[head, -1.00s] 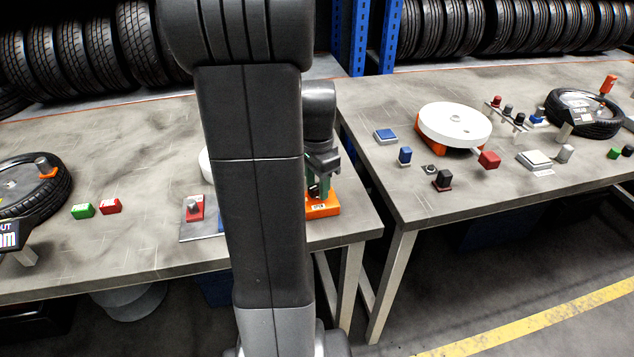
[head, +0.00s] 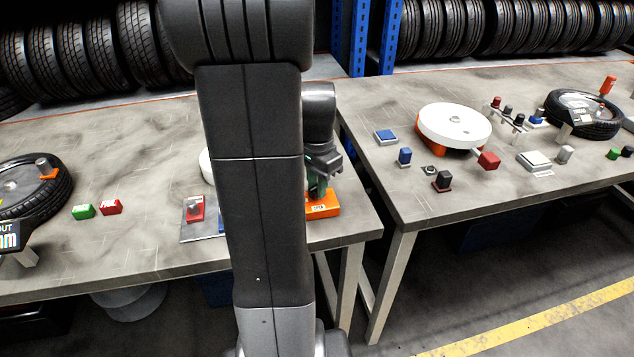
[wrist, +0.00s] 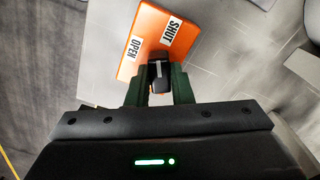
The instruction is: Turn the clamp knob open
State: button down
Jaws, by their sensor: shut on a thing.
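The clamp knob (wrist: 159,71) is black with a pale line on its top. It stands on an orange block (wrist: 150,30) that carries an OPEN label (wrist: 132,48) and a SHUT label (wrist: 171,33). My gripper (wrist: 159,85) is shut on the knob, with one green finger on each side of it. In the wrist view the knob's pale line runs nearly straight up the picture, between the two labels. In the head view the orange block (head: 323,206) sits near the table's right end, and my gripper (head: 316,190) is above it. My arm hides part of this area.
A red block with a grey knob (head: 194,208) stands left of my arm. Green (head: 83,211) and red (head: 111,207) buttons and a tyre (head: 35,185) are further left. A second table (head: 420,195) with a white disc (head: 453,125) stands across a gap at right.

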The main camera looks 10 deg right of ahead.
jog(key=n+p, duration=0.1)
jog(key=n, duration=1)
jog(key=shift+n, duration=0.4)
dwell(0.4)
jog(key=c, duration=1.3)
grip_release()
jog(key=shift+r, duration=0.1)
notch_tip(320, 180, up, 14)
jog(key=shift+f+p, duration=0.15)
jog(key=shift+p, duration=0.25)
jog(key=shift+f, duration=0.1)
